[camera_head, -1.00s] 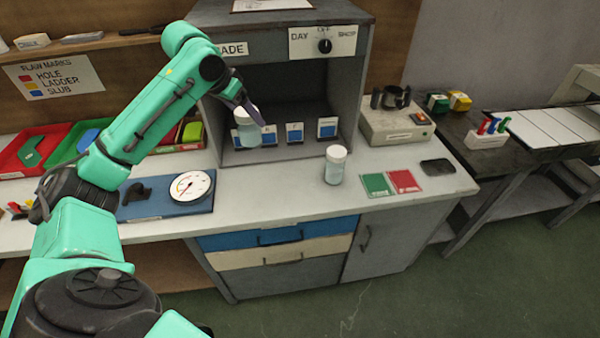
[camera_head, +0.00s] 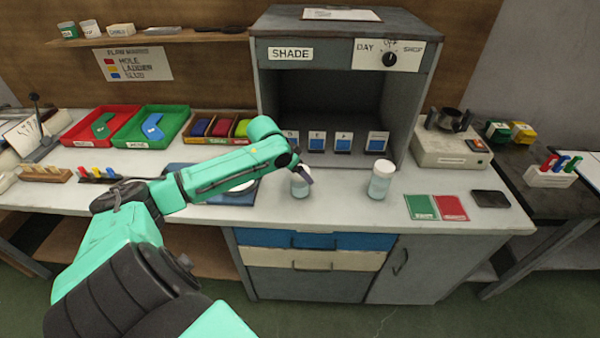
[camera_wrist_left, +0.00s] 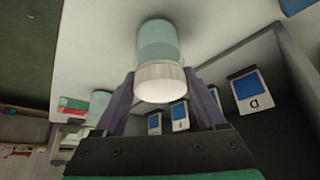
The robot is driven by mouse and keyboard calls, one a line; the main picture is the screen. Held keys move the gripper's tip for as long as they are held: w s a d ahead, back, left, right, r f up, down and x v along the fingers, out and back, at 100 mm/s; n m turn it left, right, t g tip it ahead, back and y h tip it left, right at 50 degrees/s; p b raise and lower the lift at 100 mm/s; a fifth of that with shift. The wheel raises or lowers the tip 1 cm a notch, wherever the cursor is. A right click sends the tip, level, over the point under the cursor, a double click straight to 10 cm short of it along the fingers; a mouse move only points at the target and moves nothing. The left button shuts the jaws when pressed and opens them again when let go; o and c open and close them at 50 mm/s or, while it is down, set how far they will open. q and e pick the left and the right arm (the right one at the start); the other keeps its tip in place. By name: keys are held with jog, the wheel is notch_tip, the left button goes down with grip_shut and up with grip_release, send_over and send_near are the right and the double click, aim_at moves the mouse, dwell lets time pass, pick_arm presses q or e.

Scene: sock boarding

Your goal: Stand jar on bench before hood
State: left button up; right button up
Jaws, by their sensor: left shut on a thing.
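My left gripper (camera_head: 303,173) is shut on a pale blue jar (camera_head: 300,187) with a white lid, held near the lid. The jar is roughly upright at the bench top (camera_head: 330,205), in front of the open grey hood (camera_head: 268,110). I cannot tell if its base touches the bench. In the left wrist view the jar (camera_wrist_left: 158,42) sits between the purple fingers of the gripper (camera_wrist_left: 163,98). A second similar jar (camera_head: 380,182) stands on the bench to the right, and it also shows in the left wrist view (camera_wrist_left: 100,101). My right gripper is out of view.
Several blue sample cards (camera_head: 343,143) stand inside the hood. Green (camera_head: 420,207) and red (camera_head: 451,207) cards and a dark pad (camera_head: 490,199) lie right of the second jar. Bench between the jars is clear.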

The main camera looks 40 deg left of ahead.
pick_arm(q)
jog(key=o, duration=1.5)
jog(key=shift+s+a+r, duration=0.1)
jog(key=shift+s+r, duration=0.05)
jog(key=shift+r, duration=0.1)
jog(key=p+v, duration=0.1)
jog(key=v, duration=1)
jog(key=shift+r, duration=0.25)
